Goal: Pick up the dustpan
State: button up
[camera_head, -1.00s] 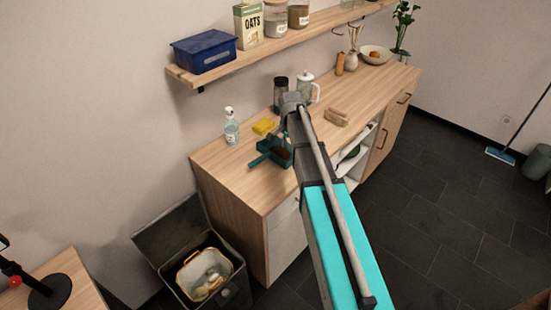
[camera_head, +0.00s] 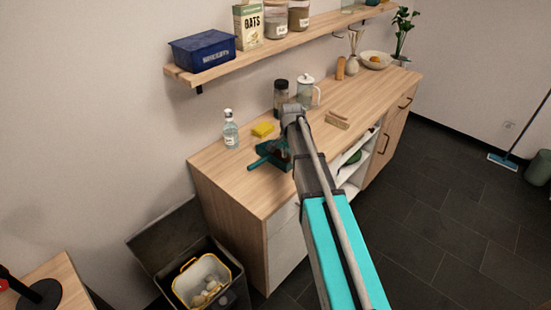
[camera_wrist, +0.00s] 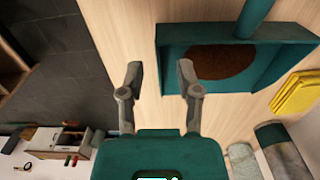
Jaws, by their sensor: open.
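The teal dustpan (camera_head: 258,163) lies on the wooden counter near its left end, partly hidden behind my arm. In the wrist view the dustpan (camera_wrist: 172,55) shows its tray with a brown patch (camera_wrist: 222,66) inside, and its handle (camera_wrist: 256,16) points to the top edge. My gripper (camera_wrist: 158,72) is open and empty, its two fingers apart. In the head view the gripper's fingers are hidden by my arm.
A dark-lidded jar (camera_head: 281,98) and a white-lidded jug (camera_head: 307,92) are at the wall. A shelf (camera_head: 262,50) hangs above. An open bin (camera_head: 238,290) stands left of the counter.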

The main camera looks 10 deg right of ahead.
aim_at(289, 170)
jog(key=shift+f, duration=0.2)
jog(key=shift+d+f+b, duration=0.1)
jog(key=shift+f+b, duration=2.35)
jog(key=shift+b, duration=0.2)
grip_shut()
